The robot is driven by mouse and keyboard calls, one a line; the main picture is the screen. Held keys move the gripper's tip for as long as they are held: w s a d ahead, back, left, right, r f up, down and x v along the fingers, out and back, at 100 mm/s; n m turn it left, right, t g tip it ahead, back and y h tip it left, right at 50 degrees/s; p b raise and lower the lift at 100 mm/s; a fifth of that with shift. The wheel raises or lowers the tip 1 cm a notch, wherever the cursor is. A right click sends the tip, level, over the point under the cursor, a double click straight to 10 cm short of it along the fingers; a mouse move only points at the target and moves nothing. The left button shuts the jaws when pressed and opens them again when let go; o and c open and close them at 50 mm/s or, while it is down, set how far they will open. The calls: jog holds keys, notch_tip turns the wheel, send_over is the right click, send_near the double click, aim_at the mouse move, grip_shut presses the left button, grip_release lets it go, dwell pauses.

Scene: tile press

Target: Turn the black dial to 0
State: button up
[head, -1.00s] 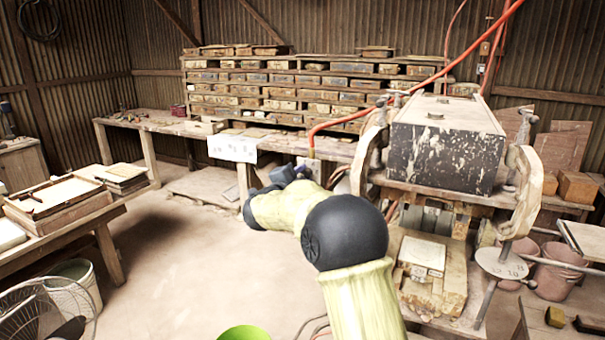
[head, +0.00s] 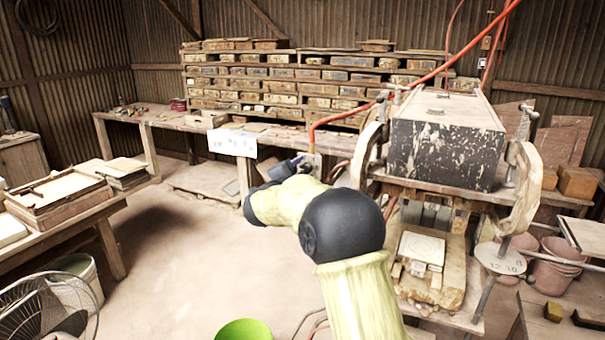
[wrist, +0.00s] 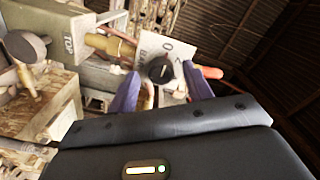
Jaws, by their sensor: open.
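The black dial (wrist: 159,70) is round and sits on a pale plate (wrist: 150,43) in the wrist view. A dark 0 is printed on the plate above and right of the dial, with another mark further right. Which way the dial points is too small to tell. My gripper (wrist: 162,90) is open, its two purple fingers apart on the left and right of the dial as seen in the wrist view. I cannot tell whether they touch it. In the head view my gripper (head: 300,164) is small and partly hidden by my arm. I cannot make out the dial there.
The press (head: 445,145) with its dark, paint-splashed box stands right of my arm. A bench (head: 190,122) with stacked tile shelves runs behind. A red hose (head: 350,117) passes close behind my gripper. Open floor (head: 180,245) lies left of my arm.

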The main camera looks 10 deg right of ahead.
jog(key=shift+s+a, duration=0.1)
jog(key=b+v, duration=0.6)
jog(key=v, duration=1.1)
